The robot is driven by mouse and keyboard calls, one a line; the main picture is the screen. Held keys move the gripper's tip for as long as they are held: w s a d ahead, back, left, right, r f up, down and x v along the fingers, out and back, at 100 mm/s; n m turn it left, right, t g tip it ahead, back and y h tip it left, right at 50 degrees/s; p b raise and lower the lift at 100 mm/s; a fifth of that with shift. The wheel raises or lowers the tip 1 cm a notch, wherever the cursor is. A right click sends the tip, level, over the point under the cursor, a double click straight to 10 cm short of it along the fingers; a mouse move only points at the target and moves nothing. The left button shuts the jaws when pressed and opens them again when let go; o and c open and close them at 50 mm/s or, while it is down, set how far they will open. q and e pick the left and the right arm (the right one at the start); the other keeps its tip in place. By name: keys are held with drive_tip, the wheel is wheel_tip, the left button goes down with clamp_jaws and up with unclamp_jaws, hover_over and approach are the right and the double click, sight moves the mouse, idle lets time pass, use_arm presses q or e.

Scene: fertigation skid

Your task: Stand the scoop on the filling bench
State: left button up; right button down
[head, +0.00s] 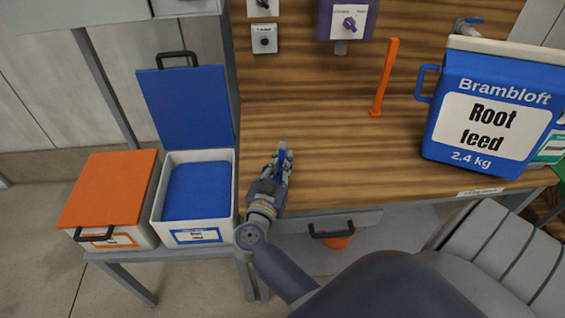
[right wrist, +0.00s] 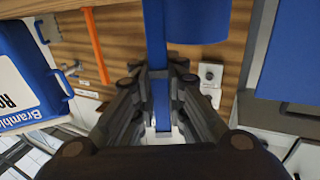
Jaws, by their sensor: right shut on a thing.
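My right gripper (head: 280,168) is over the left front part of the wooden filling bench (head: 325,140). It is shut on a blue scoop, of which only a small blue part (head: 283,153) shows in the head view. In the right wrist view the scoop's long flat blue handle (right wrist: 156,45) runs between the fingers (right wrist: 160,92), and a wider blue part (right wrist: 197,22) shows beside it at the top. Whether the scoop touches the bench I cannot tell. My left gripper is out of view.
A blue Brambloft Root feed container (head: 490,105) stands at the bench's right. A thin orange upright piece (head: 385,78) is at the back. At left are an open white bin (head: 227,190) with blue contents and a closed orange-lidded bin (head: 110,188). The bench middle is clear.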

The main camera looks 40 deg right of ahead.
drive_tip(key=shift+f, duration=0.15)
drive_tip(key=c, duration=1.6)
unclamp_jaws()
drive_tip(key=shift+c, duration=0.2)
